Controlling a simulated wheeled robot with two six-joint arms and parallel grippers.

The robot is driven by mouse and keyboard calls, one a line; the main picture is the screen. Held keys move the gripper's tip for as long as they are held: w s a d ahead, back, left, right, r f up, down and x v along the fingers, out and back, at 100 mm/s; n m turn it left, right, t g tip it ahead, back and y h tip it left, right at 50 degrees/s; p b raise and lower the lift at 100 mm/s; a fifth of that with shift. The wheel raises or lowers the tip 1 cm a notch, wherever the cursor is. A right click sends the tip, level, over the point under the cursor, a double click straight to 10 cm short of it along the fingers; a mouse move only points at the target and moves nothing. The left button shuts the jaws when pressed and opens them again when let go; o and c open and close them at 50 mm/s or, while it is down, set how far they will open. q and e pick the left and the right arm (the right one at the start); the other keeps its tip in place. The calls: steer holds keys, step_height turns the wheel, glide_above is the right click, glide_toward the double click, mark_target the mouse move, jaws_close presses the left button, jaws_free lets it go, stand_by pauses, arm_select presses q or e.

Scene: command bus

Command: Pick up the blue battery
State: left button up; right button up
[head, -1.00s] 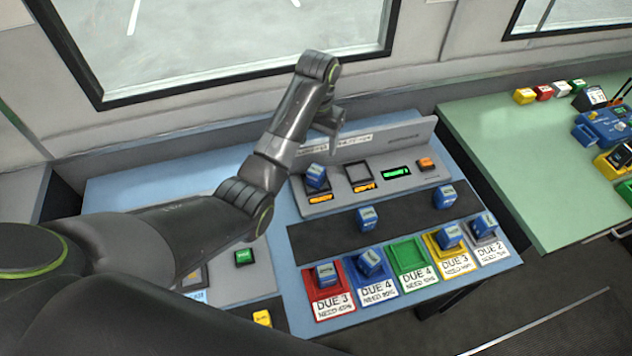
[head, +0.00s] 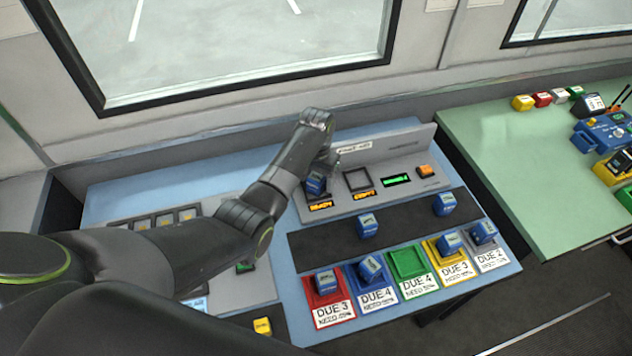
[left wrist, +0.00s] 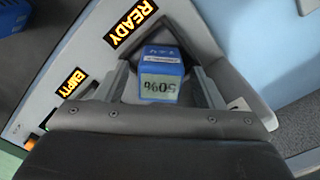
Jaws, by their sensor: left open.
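A blue battery (head: 316,184) stands in the left slot of the grey charger panel (head: 430,182), by a lit orange "READY" sign. In the left wrist view the blue battery (left wrist: 162,72) shows a display that reads 50%, upside down. My left gripper (head: 326,168) is over that slot; in the wrist view its open fingers (left wrist: 160,85) stand on either side of the battery, with no clear grip on it. More blue batteries stand on the dark strip (head: 405,230) and in the coloured trays. My right gripper is not in view.
The second charger slot (head: 358,180) is empty, with an "EMPTY" sign. The green tray (head: 408,262) is empty; the red (head: 314,294), blue, yellow and grey trays hold batteries. A green table (head: 510,170) with coloured blocks and a blue device stands at right.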

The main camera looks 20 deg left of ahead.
arm_select(q)
steer(key=shift+f, duration=0.1)
steer(key=shift+c, duration=0.3)
steer(key=c, duration=1.1)
